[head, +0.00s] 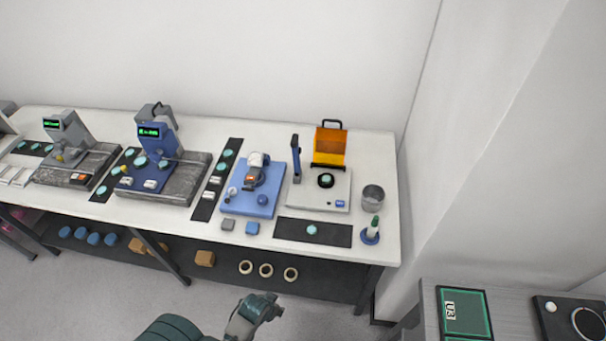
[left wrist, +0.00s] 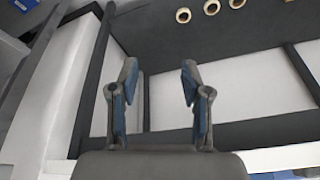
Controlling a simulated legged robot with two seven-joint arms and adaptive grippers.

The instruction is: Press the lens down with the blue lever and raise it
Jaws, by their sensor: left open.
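The flatness interferometer has a pale flat base (head: 338,191) near the right end of the long white table. The dark blue lever (head: 296,158) stands upright at the base's left side. A round dark piece with a green centre, apparently the lens (head: 326,181), sits on the base. An orange cover (head: 331,145) with a black handle stands raised behind it. My left gripper (head: 274,305) is in front of the table, well away from the lever; in the left wrist view its fingers (left wrist: 160,82) are apart with nothing between them. My right gripper is not seen.
A blue device (head: 263,204) stands left of the interferometer. A metal cup (head: 373,195) and a bottle on a blue stand (head: 371,232) are to the right. A black mat (head: 290,234) lies in front. Wooden rings (head: 266,270) lie on the lower shelf.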

